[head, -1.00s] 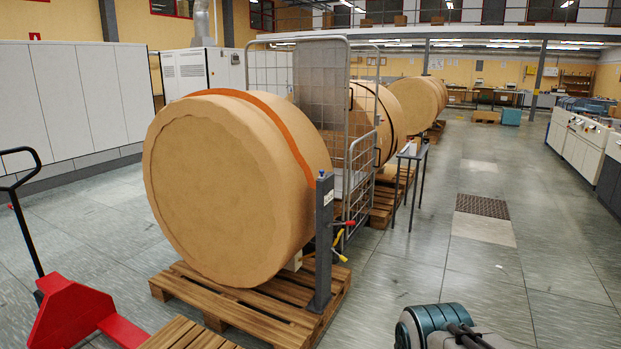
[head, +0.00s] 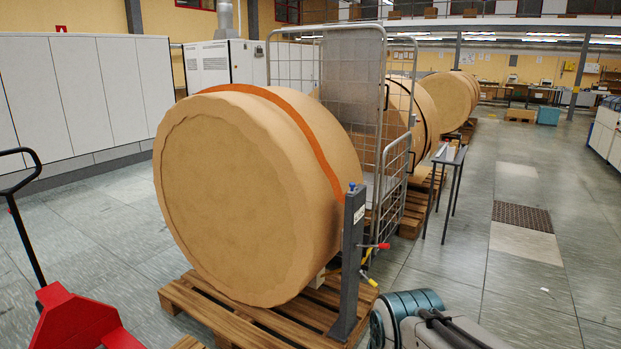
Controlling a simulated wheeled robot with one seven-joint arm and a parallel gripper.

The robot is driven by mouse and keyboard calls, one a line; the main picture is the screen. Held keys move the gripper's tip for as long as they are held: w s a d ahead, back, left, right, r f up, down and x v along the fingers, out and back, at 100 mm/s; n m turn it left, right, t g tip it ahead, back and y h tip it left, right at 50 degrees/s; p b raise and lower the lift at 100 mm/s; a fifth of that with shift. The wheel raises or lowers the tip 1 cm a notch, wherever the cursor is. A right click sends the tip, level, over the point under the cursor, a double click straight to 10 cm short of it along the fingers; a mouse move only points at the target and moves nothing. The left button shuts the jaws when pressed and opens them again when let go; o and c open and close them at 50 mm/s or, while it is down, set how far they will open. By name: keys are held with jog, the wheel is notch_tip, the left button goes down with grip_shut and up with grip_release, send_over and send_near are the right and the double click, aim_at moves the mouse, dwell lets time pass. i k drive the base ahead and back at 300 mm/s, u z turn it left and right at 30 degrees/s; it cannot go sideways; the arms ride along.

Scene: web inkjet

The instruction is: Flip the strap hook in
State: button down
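A large brown paper roll (head: 235,200) lies on its side on a wooden pallet (head: 240,318). An orange strap (head: 290,113) runs over the roll and down its right side. A dark grey post (head: 348,265) with a blue knob stands upright at the pallet's right front corner. A red-ended lever (head: 381,246) and a yellow-ended piece (head: 370,281) stick out to the right behind the post. I cannot tell which small part is the strap hook. My arm's teal and grey links show at the bottom right, close to the post; my gripper's fingers do not show.
A red pallet jack (head: 70,318) stands at the lower left. A wire cage cart (head: 385,130) is behind the roll, with a small table (head: 449,157) to its right. More rolls (head: 445,95) stand farther back. Open floor (head: 480,270) lies to the right.

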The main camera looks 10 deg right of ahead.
aim_at(352, 191)
jog(key=z, duration=0.25)
jog(key=i, duration=1.8)
jog(key=z, duration=0.8)
jog(key=i, duration=0.25)
